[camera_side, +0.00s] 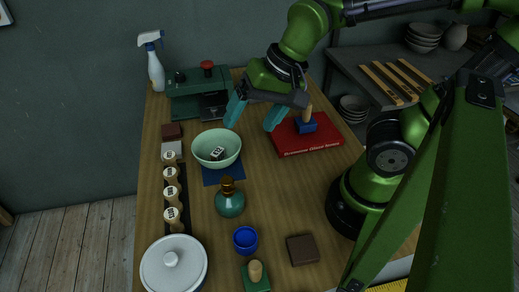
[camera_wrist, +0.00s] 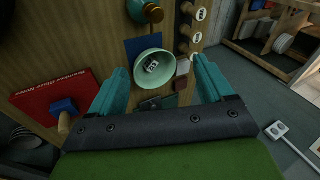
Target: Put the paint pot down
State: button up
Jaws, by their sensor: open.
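My gripper (camera_side: 254,115) is open, with its two teal fingers wide apart and nothing between them. It hangs above the table, near the far side of the mint-green bowl (camera_side: 228,158) and left of the red book. In the wrist view the bowl (camera_wrist: 140,73) shows between and beyond the fingers (camera_wrist: 160,70). A small white block with dark marks (camera_side: 217,153) lies inside the bowl. A small blue cup (camera_side: 245,241), which may be the paint pot, stands upright near the table's front, apart from my gripper.
The red book (camera_side: 300,145) carries a blue block with a wooden handle (camera_side: 306,124). A teal bottle (camera_side: 230,203), a lidded white pot (camera_side: 174,266) and a row of labelled wooden pieces (camera_side: 171,194) stand around the bowl. A green machine (camera_side: 198,88) and spray bottle (camera_side: 155,70) stand behind.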

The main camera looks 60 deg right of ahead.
jog(key=d+r+n+t, duration=0.2)
jog(key=d+r+n, duration=0.1)
jog(key=d, duration=0.2)
jog(key=shift+s+d+n+t+h, duration=0.15)
jog(key=shift+d+n+t+h, duration=0.15)
